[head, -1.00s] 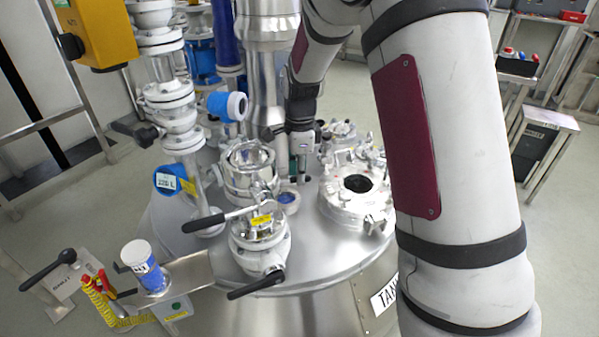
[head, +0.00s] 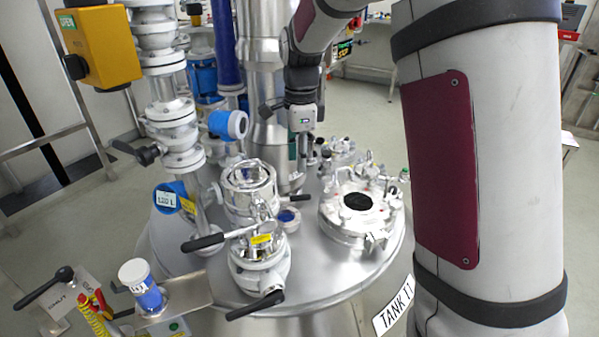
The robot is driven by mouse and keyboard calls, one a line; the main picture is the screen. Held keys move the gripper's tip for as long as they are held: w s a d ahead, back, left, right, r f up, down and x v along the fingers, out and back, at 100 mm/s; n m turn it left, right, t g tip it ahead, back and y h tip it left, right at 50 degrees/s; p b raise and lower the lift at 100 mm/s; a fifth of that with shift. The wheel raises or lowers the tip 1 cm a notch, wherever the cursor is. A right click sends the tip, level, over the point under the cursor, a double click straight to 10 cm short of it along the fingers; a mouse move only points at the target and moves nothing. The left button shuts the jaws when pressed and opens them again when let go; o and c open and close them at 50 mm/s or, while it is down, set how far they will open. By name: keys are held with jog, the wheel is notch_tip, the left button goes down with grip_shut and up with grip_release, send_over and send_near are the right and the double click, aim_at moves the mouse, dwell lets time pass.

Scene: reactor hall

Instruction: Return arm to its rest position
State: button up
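My arm comes down from the top right, with its large grey link and dark red panel filling the right side of the head view. My gripper (head: 303,152) points down at the arm's far end, above the back part of the steel tank lid (head: 306,262). It is small and partly hidden among the tank fittings. I cannot make out whether its fingers are apart or together, and I see nothing clearly held in it.
The round open port (head: 357,203) and several fittings surround the gripper. A black-handled valve (head: 258,252) stands at the front of the lid. A blue-and-white container (head: 141,284) stands on a side bracket (head: 188,296). A yellow box (head: 102,45) hangs upper left. Floor is clear behind right.

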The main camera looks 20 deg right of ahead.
jog(key=shift+r, duration=0.75)
jog(key=s+a+r+n, duration=0.2)
jog(key=s+r+n, duration=0.25)
jog(key=s, duration=0.45)
jog(key=s+a+r+n, duration=0.1)
jog(key=s+r+n, duration=0.3)
jog(key=s, duration=0.5)
jog(key=s+a+f+n, duration=0.1)
jog(key=s+f+n, duration=0.1)
jog(key=s+n, duration=0.65)
jog(key=s+a+f+n, duration=0.15)
jog(key=s+n, duration=0.25)
jog(key=s, duration=0.9)
notch_tip(320, 180, up, 23)
jog(key=t+p, duration=0.3)
jog(key=p, duration=1.9)
jog(key=shift+w+d+p, duration=0.25)
jog(key=shift+w+p, duration=0.05)
jog(key=shift+p, duration=0.1)
